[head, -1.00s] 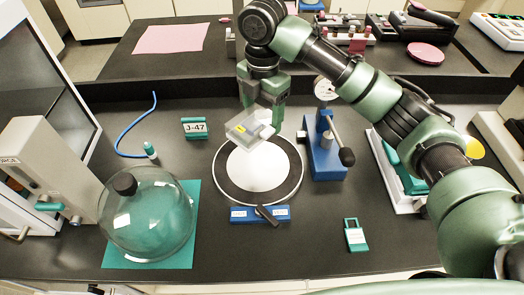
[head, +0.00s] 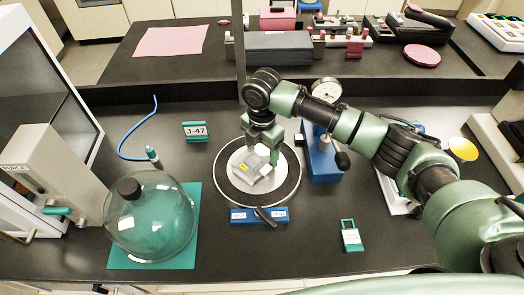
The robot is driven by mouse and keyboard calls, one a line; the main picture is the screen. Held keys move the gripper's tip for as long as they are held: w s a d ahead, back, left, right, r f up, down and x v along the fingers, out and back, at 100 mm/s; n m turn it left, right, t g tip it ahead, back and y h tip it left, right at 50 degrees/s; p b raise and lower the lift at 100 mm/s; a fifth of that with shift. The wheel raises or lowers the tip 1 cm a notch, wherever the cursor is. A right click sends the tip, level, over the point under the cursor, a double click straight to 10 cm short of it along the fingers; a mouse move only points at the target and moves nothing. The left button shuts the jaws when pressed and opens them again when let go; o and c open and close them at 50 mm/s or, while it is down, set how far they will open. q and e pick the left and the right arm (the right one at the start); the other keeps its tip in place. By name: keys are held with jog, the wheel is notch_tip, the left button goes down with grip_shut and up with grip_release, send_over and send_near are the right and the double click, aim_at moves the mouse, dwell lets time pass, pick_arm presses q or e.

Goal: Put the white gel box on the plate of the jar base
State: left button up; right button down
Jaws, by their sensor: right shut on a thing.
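The white gel box (head: 252,169), a translucent box with a yellow label, is between the fingers of my right gripper (head: 263,154). The gripper is shut on it and points down from above. The box is over the white plate (head: 241,189) of the jar base (head: 223,191), low down; I cannot tell whether it touches the plate. The jar base is a round black base with a pale rim and a blue front block. The gripper and box hide the back part of the plate. My left gripper is not in view.
The glass bell jar (head: 150,218) stands on a teal mat (head: 187,252) at the left. A blue gauge stand (head: 322,163) is close to the right of the base. A J-47 sign (head: 195,131), a blue hose (head: 121,143) and a teal tag (head: 351,238) lie around it.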

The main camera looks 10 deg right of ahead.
jog(key=shift+c, duration=1.1)
grip_release()
jog(key=shift+f, duration=0.15)
notch_tip(320, 180, up, 12)
jog(key=b, duration=0.3)
jog(key=shift+r, duration=0.25)
